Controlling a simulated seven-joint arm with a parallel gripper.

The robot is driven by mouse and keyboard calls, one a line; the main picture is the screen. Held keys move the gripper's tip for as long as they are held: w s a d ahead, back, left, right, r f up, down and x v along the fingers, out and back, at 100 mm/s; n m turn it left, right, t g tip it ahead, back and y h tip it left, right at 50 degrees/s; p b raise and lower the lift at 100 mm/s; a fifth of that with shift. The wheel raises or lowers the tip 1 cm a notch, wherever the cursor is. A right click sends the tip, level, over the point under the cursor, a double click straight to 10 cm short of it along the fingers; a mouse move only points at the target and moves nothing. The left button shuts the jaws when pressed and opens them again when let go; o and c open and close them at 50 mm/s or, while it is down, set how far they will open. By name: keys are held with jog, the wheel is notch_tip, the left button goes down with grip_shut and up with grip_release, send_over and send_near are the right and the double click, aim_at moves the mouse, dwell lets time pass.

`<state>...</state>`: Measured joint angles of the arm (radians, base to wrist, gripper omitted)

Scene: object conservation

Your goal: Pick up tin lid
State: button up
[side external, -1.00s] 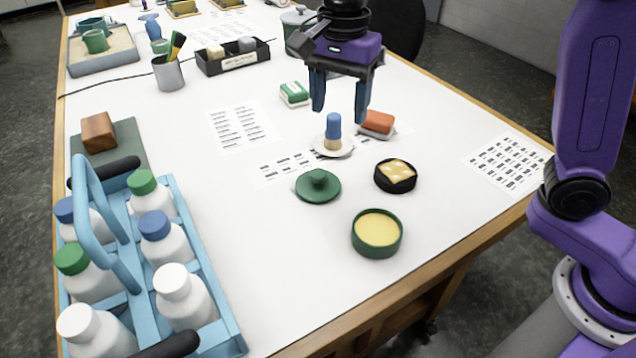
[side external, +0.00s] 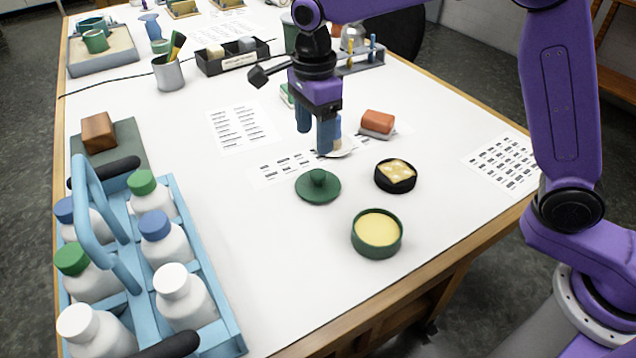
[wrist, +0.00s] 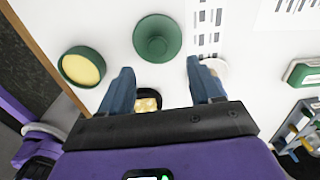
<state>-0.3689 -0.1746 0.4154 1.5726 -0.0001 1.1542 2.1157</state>
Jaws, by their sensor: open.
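The tin lid (side external: 318,187) is a round dark green disc with a knob on top, lying flat on the white table. It also shows in the wrist view (wrist: 157,38), beyond my fingertips and roughly between them. The green tin (side external: 377,233) with a yellow filling stands apart from it, nearer the front edge; it shows in the wrist view (wrist: 82,67) at the left. My gripper (side external: 314,142) points down, open and empty, above the table just behind the lid. In the wrist view its two fingers (wrist: 162,82) are spread wide.
A black dish with a yellow piece (side external: 396,175) is right of the lid. A red block (side external: 377,122) is farther right. A blue bottle carrier (side external: 215,325) stands front left.

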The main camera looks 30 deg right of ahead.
aim_at(318, 173)
notch_tip(318, 173, down, 4)
jog(key=shift+r, duration=0.2)
jog(key=shift+s+d+f, duration=0.1)
jog(key=shift+s+f, duration=0.05)
jog(key=shift+f, duration=1.15)
jog(key=shift+s+d+f, duration=0.1)
jog(key=shift+s+f, duration=0.05)
jog(key=shift+f, duration=1.15)
jog(key=c, duration=1.1)
